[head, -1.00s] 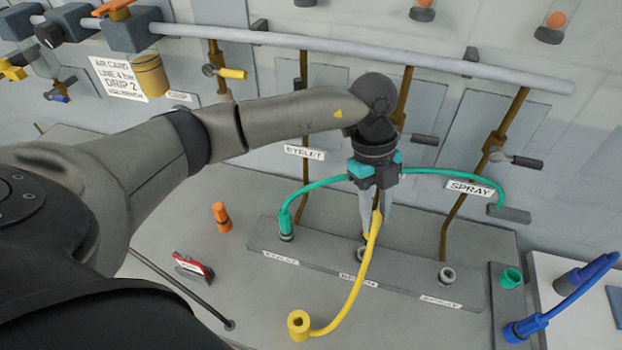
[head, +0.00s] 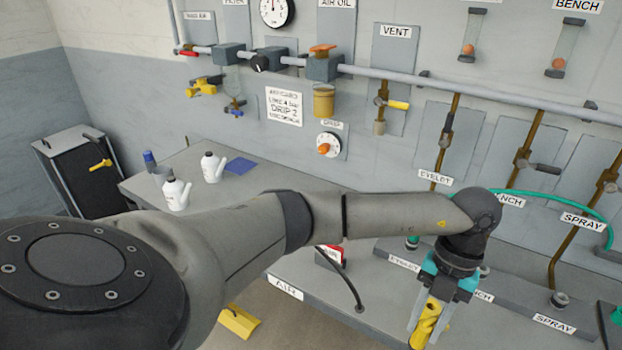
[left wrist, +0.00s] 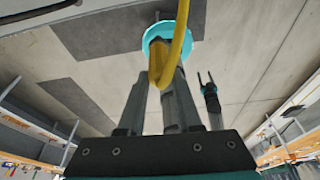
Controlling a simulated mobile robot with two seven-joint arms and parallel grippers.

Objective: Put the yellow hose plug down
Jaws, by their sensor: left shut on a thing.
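My left gripper (head: 428,318) points down near the front of the bench and is shut on the yellow hose plug (head: 427,328). The plug is in the jaws in front of the socket strip, and its lower end runs close to the bottom of the picture. In the left wrist view the yellow hose (left wrist: 181,45) loops in front of the fingers (left wrist: 165,85). A turquoise ring shows behind it. I cannot tell whether the plug touches the bench top. My right gripper cannot be made out for sure.
The socket strip (head: 520,312) lies behind the gripper, with a bare spray socket (head: 558,300) at its right. A green hose (head: 555,197) arches behind my arm. A red-and-white item (head: 331,256) and a black rod (head: 343,280) are to the left. White bottles (head: 213,167) stand farther back.

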